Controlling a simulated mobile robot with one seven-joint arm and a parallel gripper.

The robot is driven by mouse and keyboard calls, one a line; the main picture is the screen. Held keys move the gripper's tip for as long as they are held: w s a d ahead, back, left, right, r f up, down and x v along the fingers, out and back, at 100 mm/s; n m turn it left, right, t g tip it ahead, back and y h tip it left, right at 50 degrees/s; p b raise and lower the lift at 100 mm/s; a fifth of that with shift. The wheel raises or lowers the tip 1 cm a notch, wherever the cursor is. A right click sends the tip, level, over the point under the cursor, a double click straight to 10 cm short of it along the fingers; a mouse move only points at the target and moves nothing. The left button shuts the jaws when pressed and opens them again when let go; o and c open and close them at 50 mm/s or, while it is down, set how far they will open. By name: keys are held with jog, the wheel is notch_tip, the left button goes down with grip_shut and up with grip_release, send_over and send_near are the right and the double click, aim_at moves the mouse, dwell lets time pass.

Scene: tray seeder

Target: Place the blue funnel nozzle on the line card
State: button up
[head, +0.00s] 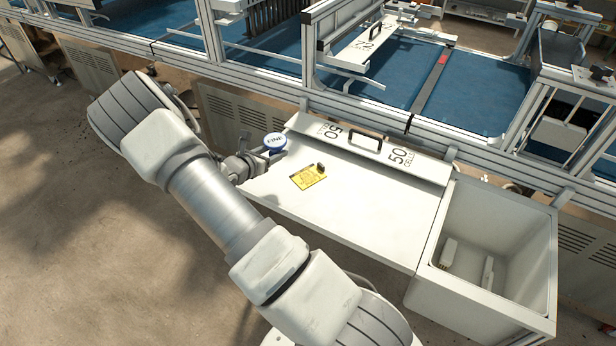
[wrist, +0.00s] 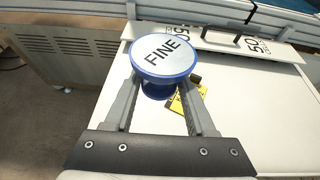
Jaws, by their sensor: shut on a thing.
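The blue funnel nozzle (wrist: 164,56) has a round white top marked FINE and a blue rim. My gripper (wrist: 163,85) is shut on it, with a finger on each side. In the head view the nozzle (head: 275,141) is at the far left corner of the white table, and my gripper (head: 262,155) is beside it. The yellow line card (head: 308,178) lies on the white table, right of the nozzle, with a small dark object on its upper edge. In the wrist view the card (wrist: 190,100) is partly hidden behind the nozzle and a finger.
The white table (head: 350,222) is mostly clear around the card. A white plate marked 50 CELLS (head: 405,165) with a black handle lies along its back edge. A white bin (head: 520,250) holding a few pale parts stands at the right. The blue conveyor (head: 480,105) runs behind.

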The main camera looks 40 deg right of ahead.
jog(key=s+d+m+g+h+b, duration=0.1)
jog(key=s+d+m+g+b, duration=0.15)
jog(key=d, duration=1.65)
jog(key=b, duration=0.2)
send_over(305, 179)
notch_tip(305, 179, down, 7)
jog(key=shift+r, duration=0.1)
jog(key=shift+f+b, duration=0.35)
jog(key=shift+f, duration=1.85)
jog(key=o, duration=1.4)
jog(key=shift+c, duration=0.2)
jog(key=shift+r, duration=0.15)
